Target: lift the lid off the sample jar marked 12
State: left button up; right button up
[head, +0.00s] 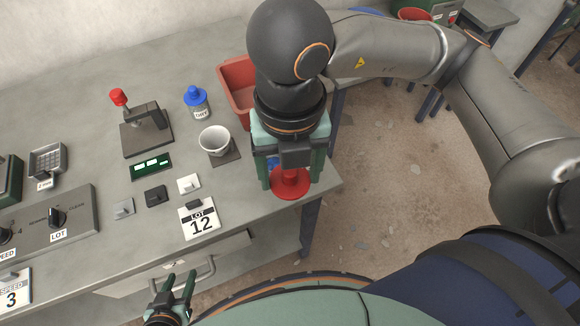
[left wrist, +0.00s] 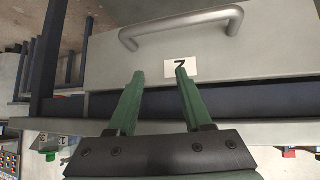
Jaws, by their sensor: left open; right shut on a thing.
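A red round lid-like piece (head: 290,187) with a raised middle is at the right front corner of the bench. My right gripper (head: 291,177) points down over it, shut on its raised middle. Whether a jar stands under the red piece is hidden from this steep angle, and no number shows on it. My left gripper (head: 181,277) is open and empty in front of the bench.
A white cup (head: 214,140), a blue-capped bottle (head: 198,106) and a red bin (head: 236,75) stand behind and left of my right gripper. A red-knobbed press (head: 146,128) and a control panel (head: 50,225) are farther left. A drawer handle (head: 185,275) juts out near my left gripper.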

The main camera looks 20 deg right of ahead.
jog(key=shift+r+p, duration=0.75)
jog(key=shift+r, duration=0.75)
